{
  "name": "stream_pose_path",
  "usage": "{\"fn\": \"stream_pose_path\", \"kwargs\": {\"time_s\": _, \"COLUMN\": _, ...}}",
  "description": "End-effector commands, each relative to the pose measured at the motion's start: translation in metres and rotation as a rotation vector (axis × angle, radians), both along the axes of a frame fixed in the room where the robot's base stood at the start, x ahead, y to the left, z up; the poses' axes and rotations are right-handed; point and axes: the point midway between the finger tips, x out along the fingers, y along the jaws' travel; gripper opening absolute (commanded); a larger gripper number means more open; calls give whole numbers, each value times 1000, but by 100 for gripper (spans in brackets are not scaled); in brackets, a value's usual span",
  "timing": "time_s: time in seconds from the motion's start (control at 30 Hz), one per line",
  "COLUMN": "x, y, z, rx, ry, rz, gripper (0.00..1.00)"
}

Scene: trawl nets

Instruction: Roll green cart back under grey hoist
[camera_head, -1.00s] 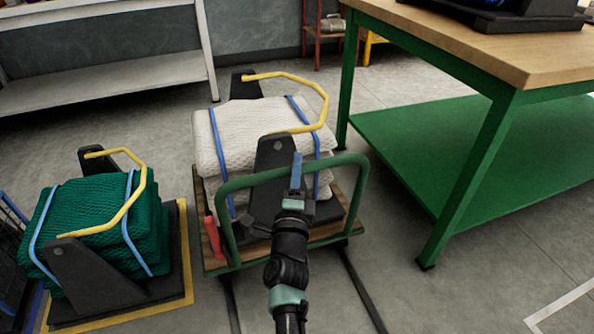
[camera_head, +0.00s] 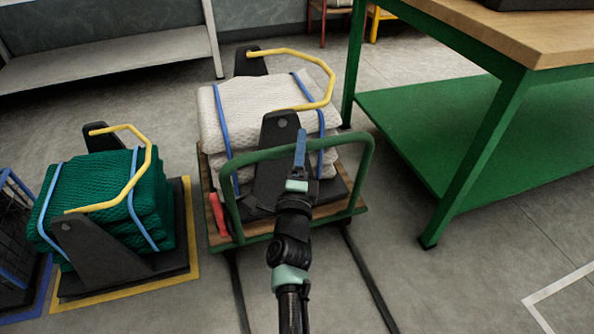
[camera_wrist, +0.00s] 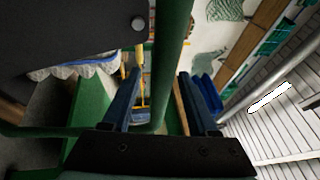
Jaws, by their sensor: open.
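The green cart has a green tube push handle (camera_head: 365,170) and a wooden deck (camera_head: 327,219). It carries a folded white net (camera_head: 262,100) with blue straps in a dark cradle with a yellow bail. My gripper (camera_head: 300,150) is at the handle's top bar, near its middle. In the wrist view, my gripper (camera_wrist: 160,76) has its two blue fingers apart, and the green bar (camera_wrist: 172,45) runs between them. I cannot tell whether either finger touches it. A red lever (camera_head: 217,214) stands at the cart's left near corner. I cannot make out a grey hoist.
Two dark floor rails (camera_head: 370,280) run from the cart towards me. A green net (camera_head: 100,195) on a yellow-edged pad is close at left, beside a blue crate (camera_head: 15,240). A green workbench (camera_head: 475,165) stands close at right. A grey shelf (camera_head: 110,75) is behind.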

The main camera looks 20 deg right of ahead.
Motion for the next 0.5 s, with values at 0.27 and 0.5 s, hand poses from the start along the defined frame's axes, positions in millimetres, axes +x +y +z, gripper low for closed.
{"fn": "stream_pose_path", "kwargs": {"time_s": 0.27, "x": -47, "y": 19, "z": -5, "rx": 0, "ry": 4, "rz": 4, "gripper": 59}}
{"fn": "stream_pose_path", "kwargs": {"time_s": 0.5, "x": -87, "y": 34, "z": -14, "rx": 0, "ry": 3, "rz": 3, "gripper": 59}}
